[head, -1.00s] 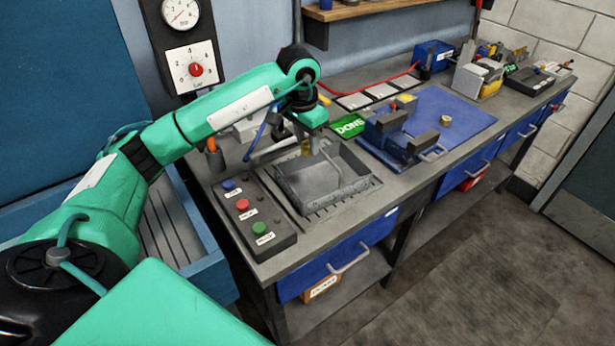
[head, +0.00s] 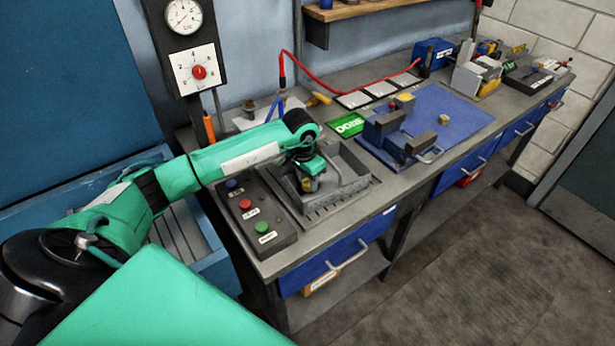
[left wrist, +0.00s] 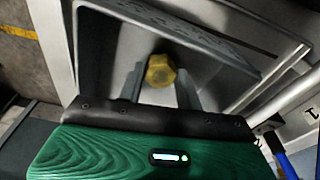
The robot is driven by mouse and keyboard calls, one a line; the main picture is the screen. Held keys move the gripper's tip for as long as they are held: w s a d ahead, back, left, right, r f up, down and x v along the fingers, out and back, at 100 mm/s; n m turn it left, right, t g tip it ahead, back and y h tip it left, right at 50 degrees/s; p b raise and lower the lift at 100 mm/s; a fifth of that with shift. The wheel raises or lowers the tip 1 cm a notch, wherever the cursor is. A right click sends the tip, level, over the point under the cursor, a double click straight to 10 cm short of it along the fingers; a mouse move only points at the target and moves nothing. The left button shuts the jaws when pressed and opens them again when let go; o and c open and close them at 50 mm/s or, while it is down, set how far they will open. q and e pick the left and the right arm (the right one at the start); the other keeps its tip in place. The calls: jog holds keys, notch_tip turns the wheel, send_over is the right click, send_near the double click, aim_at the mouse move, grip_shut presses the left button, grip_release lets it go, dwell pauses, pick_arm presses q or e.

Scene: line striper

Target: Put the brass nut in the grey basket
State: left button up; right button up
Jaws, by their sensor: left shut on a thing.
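My left gripper (head: 308,184) is shut on the brass nut (left wrist: 160,71), which shows yellow between the two fingers in the left wrist view. In the head view the fingertips and nut are at the left part of the grey basket (head: 347,192), low and near its left wall. The basket (left wrist: 95,45) also surrounds the nut in the left wrist view. Whether the nut touches the basket floor I cannot tell. The gripper and wrist hide part of the basket's inside. My right gripper is not in view.
A button box (head: 258,215) stands left of the basket. A blue fixture (head: 395,135) stands to the right, and a small brass-coloured piece (head: 444,120) sits on the blue mat (head: 465,110). A red hose (head: 340,88) runs behind.

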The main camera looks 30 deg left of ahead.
aim_at(304, 184)
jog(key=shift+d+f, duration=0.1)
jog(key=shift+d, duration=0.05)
pick_arm(q)
jog(key=shift+f, duration=0.15)
jog(key=o, duration=1)
jog(key=shift+o, duration=0.2)
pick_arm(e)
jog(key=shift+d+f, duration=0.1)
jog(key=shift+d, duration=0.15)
pick_arm(q)
jog(key=shift+r, duration=0.4)
notch_tip(304, 184, up, 12)
jog(key=s+b, duration=0.1)
jog(key=b, duration=0.3)
jog(key=shift+s+a+f, duration=0.2)
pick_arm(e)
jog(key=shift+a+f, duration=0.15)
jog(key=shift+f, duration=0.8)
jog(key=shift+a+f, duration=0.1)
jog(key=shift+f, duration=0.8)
